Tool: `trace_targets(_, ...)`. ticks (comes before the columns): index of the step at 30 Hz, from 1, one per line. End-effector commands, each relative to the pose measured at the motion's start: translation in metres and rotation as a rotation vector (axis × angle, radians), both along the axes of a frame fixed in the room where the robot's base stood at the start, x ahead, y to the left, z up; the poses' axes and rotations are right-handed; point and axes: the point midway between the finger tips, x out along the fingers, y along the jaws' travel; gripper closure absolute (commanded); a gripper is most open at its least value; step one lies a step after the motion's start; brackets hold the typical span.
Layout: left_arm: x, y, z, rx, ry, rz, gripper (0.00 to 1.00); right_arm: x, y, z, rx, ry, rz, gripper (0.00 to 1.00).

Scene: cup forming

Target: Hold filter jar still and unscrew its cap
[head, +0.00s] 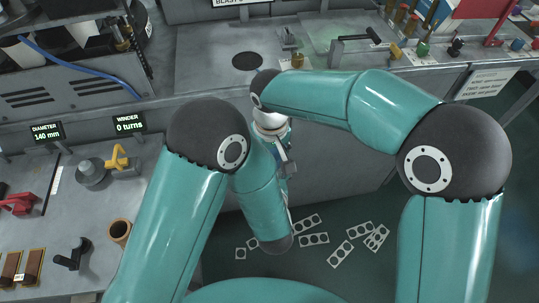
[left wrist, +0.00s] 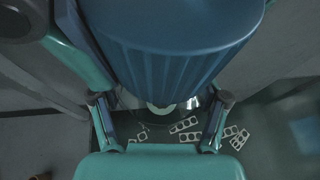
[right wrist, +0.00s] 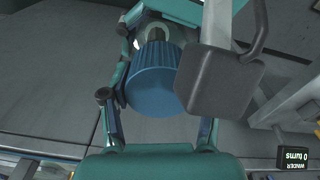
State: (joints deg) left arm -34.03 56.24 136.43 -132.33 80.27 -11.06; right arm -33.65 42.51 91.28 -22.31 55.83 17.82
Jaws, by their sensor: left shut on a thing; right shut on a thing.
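The filter jar's blue ribbed cap (left wrist: 170,55) looms large in the left wrist view, with part of the clear jar (left wrist: 160,103) showing beyond it. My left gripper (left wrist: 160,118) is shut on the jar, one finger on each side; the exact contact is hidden. In the right wrist view the cap (right wrist: 152,80) lies between the fingers of my right gripper (right wrist: 160,115), which is shut on it. A pale piece of the jar (right wrist: 155,35) shows past the cap. In the head view my arms cover most of the jar and cap.
A dark rounded block (right wrist: 218,82) stands close to the cap in the right wrist view. A grey bench with a round dark hole (head: 247,61) is behind my arms. A brown cup (head: 119,231) stands on the left bench. Pale perforated strips (head: 341,254) lie on the floor.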

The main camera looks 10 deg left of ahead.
Motion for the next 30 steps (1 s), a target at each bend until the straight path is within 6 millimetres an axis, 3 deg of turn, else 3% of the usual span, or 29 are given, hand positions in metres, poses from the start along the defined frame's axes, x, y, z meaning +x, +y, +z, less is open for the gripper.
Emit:
trace_targets(12,0.000,0.001,0.000,0.000,-0.001,0.002,1.00,-0.001,-0.001,0.014,-0.001,0.000,0.000,0.81)
trace_targets(23,0.000,0.000,0.001,0.000,-0.002,0.001,1.00,-0.001,0.000,0.015,-0.001,0.000,0.000,0.81)
trace_targets(30,0.000,0.000,0.001,0.000,-0.002,0.001,1.00,-0.002,0.000,0.038,0.003,-0.003,-0.001,0.81)
